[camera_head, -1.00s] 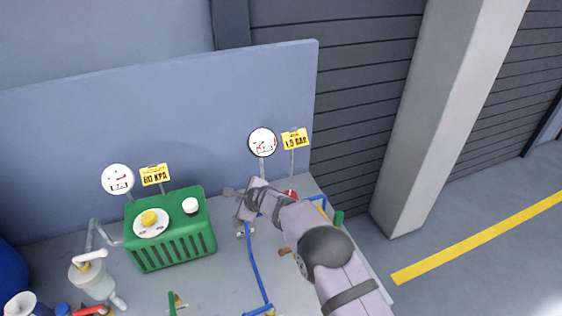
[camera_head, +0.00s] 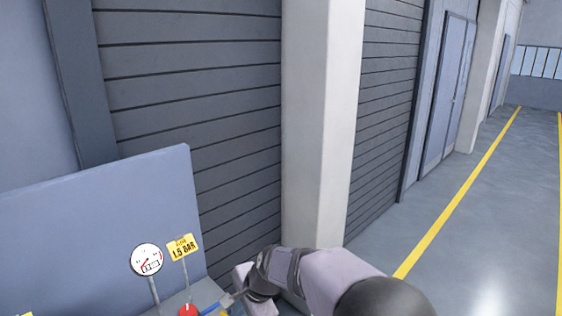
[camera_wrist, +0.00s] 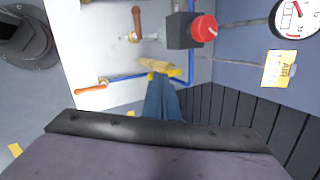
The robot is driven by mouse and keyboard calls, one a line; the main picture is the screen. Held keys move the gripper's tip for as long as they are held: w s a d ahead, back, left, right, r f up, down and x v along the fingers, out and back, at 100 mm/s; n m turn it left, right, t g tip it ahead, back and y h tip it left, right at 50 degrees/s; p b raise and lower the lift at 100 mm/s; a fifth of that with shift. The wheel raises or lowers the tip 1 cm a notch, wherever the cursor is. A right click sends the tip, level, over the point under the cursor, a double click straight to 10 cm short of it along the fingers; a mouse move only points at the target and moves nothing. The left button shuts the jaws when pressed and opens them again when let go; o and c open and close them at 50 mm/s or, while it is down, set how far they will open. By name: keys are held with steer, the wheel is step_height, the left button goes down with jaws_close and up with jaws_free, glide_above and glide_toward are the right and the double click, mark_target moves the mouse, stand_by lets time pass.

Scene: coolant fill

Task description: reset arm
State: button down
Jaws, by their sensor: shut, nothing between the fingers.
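My gripper (camera_head: 229,299) is at the lower edge of the head view, right of the red knob (camera_head: 188,310), with its fingers together and nothing seen between them. In the wrist view its slim dark blue fingers (camera_wrist: 160,80) point over the edge of the white bench top (camera_wrist: 75,50). They overlap a yellowish part in that picture; I cannot tell whether they touch it. The red knob, on a dark block, also shows in the wrist view (camera_wrist: 203,28). The green box is out of view.
A round gauge (camera_head: 147,260) and a yellow sign (camera_head: 182,247) stand on thin posts left of my arm. A blue pipe (camera_wrist: 125,76) and orange-handled valves (camera_wrist: 137,20) lie near my gripper. A pale pillar (camera_head: 322,120) rises behind. Open floor (camera_head: 470,240) lies right.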

steer(key=s+d+f+n+g+h+b, duration=0.1)
steer(key=s+d+f+n, duration=0.2)
steer(key=s+d, duration=0.4)
steer(key=s+d+f+n+g+h+b, duration=0.1)
steer(key=s+d+f+n+h+b, duration=0.1)
steer(key=s+d, duration=0.6)
steer(key=s+d+f+n+g+h+b, duration=0.1)
steer(key=s+d+f+n, duration=0.3)
steer(key=d, duration=0.6)
steer(key=s+n, duration=0.2)
steer(key=s, duration=0.1)
steer(key=shift+s+d+f+h, duration=0.25)
steer(key=shift+f+h, duration=0.05)
steer(key=shift+f, duration=0.05)
